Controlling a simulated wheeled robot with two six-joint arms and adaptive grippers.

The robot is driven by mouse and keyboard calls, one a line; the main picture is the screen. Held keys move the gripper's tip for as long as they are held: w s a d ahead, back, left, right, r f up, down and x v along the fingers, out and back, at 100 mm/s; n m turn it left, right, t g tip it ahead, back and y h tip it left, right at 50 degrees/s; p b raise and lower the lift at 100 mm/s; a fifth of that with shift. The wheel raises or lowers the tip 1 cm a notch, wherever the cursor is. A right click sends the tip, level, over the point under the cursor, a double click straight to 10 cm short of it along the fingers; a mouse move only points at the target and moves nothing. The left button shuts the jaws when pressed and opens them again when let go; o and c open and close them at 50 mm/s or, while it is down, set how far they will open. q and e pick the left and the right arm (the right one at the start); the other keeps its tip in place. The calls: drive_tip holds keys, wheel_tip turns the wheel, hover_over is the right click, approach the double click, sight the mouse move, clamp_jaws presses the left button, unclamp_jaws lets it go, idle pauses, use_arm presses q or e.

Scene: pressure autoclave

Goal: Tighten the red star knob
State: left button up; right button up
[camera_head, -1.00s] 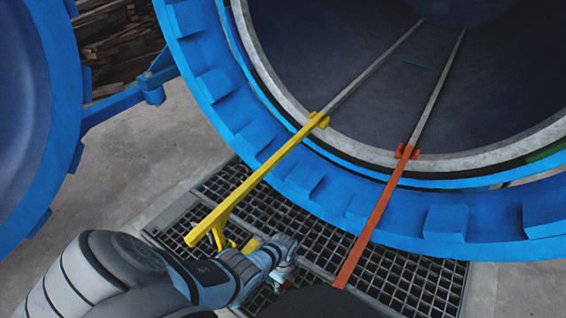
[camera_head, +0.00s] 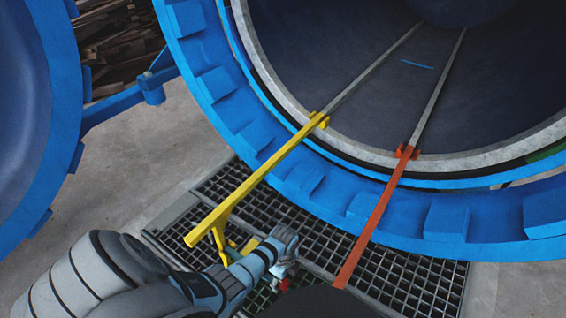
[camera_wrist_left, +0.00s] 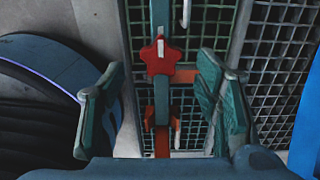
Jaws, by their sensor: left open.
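The red star knob (camera_wrist_left: 161,57) shows in the left wrist view, on a dark teal bar above a grate. My left gripper (camera_wrist_left: 161,72) is open, with one finger on each side of the knob's line of sight. Clear gaps show between the knob and both fingers, and nothing is held. In the head view my left gripper (camera_head: 287,267) is small and partly covered by its own wrist, low between the yellow rail (camera_head: 250,180) and the orange-red rail (camera_head: 375,220). A small red patch shows beside it; I cannot tell if it is the knob. My right gripper is not in view.
The blue autoclave ring (camera_head: 240,120) and its open mouth fill the upper right. The open blue door (camera_head: 40,120) stands at the left. A floor grate (camera_head: 415,275) lies below the rails. The yellow rail's support stands close to my left wrist.

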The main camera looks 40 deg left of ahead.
sight(283, 284)
use_arm(q)
wheel_tip(283, 284, up, 9)
drive_tip(key=shift+f, duration=0.2)
idle(0.3)
